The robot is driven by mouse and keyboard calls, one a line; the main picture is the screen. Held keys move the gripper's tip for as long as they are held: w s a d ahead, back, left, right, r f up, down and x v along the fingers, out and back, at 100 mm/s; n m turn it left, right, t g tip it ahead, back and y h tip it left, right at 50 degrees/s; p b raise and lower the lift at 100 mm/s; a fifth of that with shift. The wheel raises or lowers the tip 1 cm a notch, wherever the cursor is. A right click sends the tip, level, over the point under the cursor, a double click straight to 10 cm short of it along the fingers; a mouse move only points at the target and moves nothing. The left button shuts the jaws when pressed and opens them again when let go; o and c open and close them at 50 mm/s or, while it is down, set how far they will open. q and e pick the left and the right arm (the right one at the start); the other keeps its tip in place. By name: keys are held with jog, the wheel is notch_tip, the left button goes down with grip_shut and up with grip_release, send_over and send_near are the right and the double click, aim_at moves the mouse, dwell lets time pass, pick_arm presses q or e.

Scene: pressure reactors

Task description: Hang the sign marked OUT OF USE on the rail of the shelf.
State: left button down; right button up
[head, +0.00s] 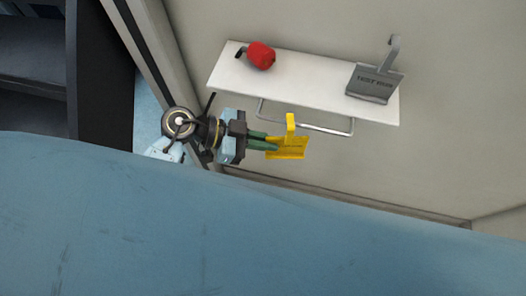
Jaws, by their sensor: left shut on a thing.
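A yellow sign (288,149) with a hook at its top is in the head view, just below the shelf. Its lettering is too small to read. My left gripper (272,143) comes in from the left and is shut on the yellow sign near its left edge. The sign's hook is close to the metal rail (325,128) under the white shelf (310,83); I cannot tell whether they touch. A grey sign (373,83) with a hook, its lettering seeming to begin with TEST, rests on the shelf's right end. My right gripper is not in view.
A red object (261,55) with a dark end lies on the left part of the shelf. A large blue surface (240,230) fills the lower foreground. A dark rack (95,80) stands at the left. The wall right of the shelf is clear.

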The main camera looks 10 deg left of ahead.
pick_arm(q)
jog(key=shift+w+f+b, duration=0.15)
jog(key=shift+w+b, duration=0.5)
jog(key=shift+w, duration=0.15)
jog(key=shift+f, duration=0.9)
jog(key=c, duration=1.5)
grip_release()
jog(key=v, duration=1.3)
jog(key=shift+a+p, duration=0.2)
jog(key=shift+p, duration=0.2)
